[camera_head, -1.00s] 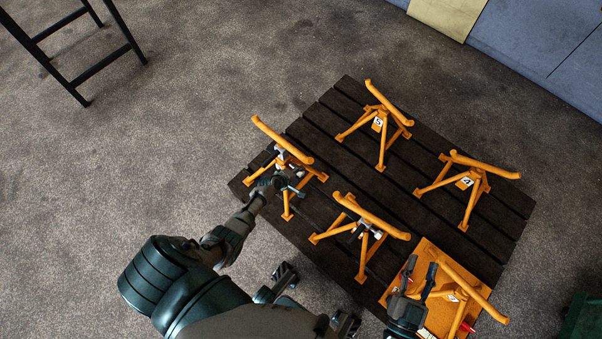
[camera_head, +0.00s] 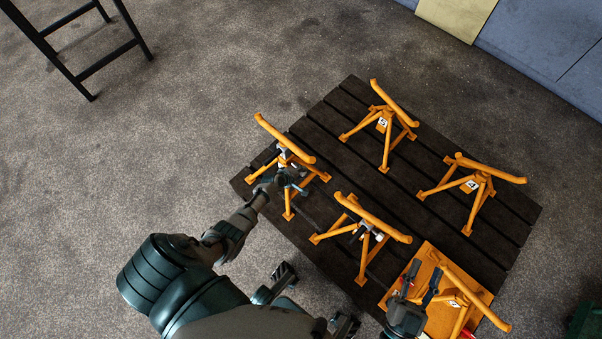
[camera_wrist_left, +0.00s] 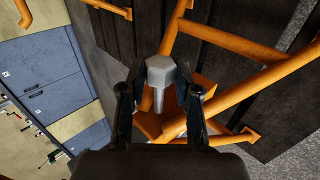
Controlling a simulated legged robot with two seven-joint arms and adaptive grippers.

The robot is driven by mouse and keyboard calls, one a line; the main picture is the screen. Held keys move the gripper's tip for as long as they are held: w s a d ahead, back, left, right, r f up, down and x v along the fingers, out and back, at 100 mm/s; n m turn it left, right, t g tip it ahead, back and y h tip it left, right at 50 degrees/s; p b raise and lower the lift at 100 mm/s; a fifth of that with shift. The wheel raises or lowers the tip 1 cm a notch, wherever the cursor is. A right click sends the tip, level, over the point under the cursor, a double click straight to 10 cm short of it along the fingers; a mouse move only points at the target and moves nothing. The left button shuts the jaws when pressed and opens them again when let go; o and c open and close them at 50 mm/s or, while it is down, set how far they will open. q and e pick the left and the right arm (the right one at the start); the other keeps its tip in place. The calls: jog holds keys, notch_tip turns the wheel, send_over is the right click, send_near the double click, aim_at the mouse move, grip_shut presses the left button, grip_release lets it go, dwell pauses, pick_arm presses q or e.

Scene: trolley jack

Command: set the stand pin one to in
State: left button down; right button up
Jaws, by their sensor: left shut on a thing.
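An orange stand (camera_head: 310,160) is at the left corner of the dark slatted platform; no number shows on it. My left gripper (camera_head: 283,181) is at its near side. In the left wrist view my left gripper (camera_wrist_left: 165,95) is shut on a grey hex-headed pin (camera_wrist_left: 159,70), whose shank points down along the orange tubes. The pin's lower end and how deep it sits in the stand cannot be told. My right gripper (camera_head: 425,272) is open, its two dark fingers apart, above the orange plate at the front right.
Other orange stands are on the slatted platform (camera_head: 318,118): one at the back (camera_head: 385,125), one numbered 4 (camera_head: 482,185), one at front middle (camera_head: 372,218) with a grey fitting. A black frame (camera_head: 75,77) is on the floor upper left.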

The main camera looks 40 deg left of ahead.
pick_arm(q)
jog(key=a+b, duration=0.1)
jog(key=a, duration=0.2)
jog(key=shift+a, duration=0.15)
jog(key=c, duration=0.8)
grip_release()
jog(key=shift+f, duration=0.1)
pick_arm(e)
jog(key=s+r+t, duration=0.1)
jog(key=r+t, duration=0.1)
jog(key=shift+s+r+t, duration=0.3)
jog(key=shift+s, duration=0.1)
pick_arm(q)
jog(key=v, duration=1.1)
jog(key=shift+s+r, duration=0.2)
jog(key=shift+r, duration=0.1)
jog(key=shift+a, duration=0.15)
